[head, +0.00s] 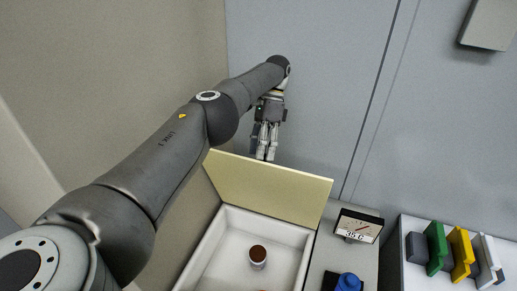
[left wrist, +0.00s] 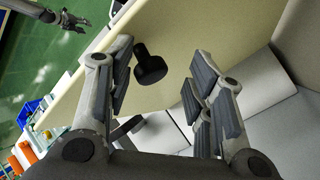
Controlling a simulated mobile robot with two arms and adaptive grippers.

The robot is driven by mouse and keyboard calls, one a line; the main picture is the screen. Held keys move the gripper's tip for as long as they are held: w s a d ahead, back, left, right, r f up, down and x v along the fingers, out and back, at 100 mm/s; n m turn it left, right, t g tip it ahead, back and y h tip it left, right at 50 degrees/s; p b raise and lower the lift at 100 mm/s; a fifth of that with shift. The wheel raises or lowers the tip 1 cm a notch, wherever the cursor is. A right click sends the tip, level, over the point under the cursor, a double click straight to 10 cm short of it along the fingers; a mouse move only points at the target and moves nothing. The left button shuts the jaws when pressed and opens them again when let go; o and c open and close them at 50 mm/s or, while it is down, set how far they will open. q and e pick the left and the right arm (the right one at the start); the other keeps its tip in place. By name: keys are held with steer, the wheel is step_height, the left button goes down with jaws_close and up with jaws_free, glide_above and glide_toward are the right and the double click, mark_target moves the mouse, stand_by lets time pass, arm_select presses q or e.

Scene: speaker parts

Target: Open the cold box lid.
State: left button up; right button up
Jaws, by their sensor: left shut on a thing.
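The cold box (head: 228,216) is white inside, with its cream lid (head: 268,188) standing up, tilted, along its far edge. My left gripper (head: 264,156) is at the lid's far side, by its top edge.
Right of the box are a display meter (head: 359,226) and a blue object (head: 348,282). Farther right, a white surface holds green (head: 436,247), yellow (head: 461,252) and white pieces. A grey wall (head: 310,70) stands behind.

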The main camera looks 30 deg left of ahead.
arm_select(q)
steer(key=shift+w+d+f, duration=0.15)
steer(key=shift+d+f, duration=0.2)
steer(key=shift+f, duration=0.25)
step_height(320, 180, up, 11)
steer(key=shift+s+a, duration=0.25)
steer(key=shift+a, duration=0.15)
steer(key=shift+r, duration=0.1)
